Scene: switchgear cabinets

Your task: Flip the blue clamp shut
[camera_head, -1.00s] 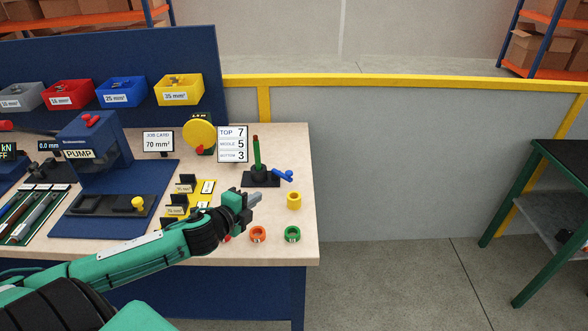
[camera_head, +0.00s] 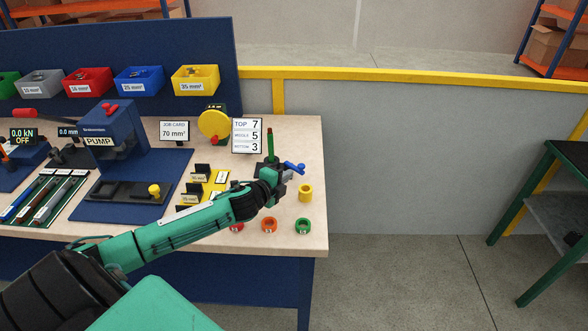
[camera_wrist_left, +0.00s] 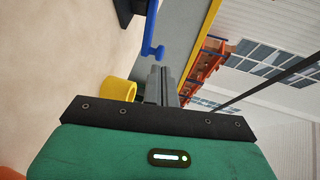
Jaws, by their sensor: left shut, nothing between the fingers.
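The blue clamp (camera_head: 294,168) is a small lever with a rounded end, sticking out to the right from the black stand with the green post (camera_head: 270,146) near the bench's right edge. In the left wrist view the blue clamp (camera_wrist_left: 149,34) reaches down from the dark stand, and its knob lies just beyond my fingertips. My left gripper (camera_head: 284,183) is shut and empty, just in front of the clamp and slightly below it in the head view. The shut fingers also show in the wrist view (camera_wrist_left: 160,75). Whether they touch the clamp is not clear. My arm hides part of the stand's base.
A yellow ring (camera_head: 305,193) stands close to the right of my gripper. Orange (camera_head: 269,225), green (camera_head: 302,226) and red (camera_head: 236,227) rings lie at the front edge. A number card (camera_head: 247,136) stands behind left. Right of the bench is open floor.

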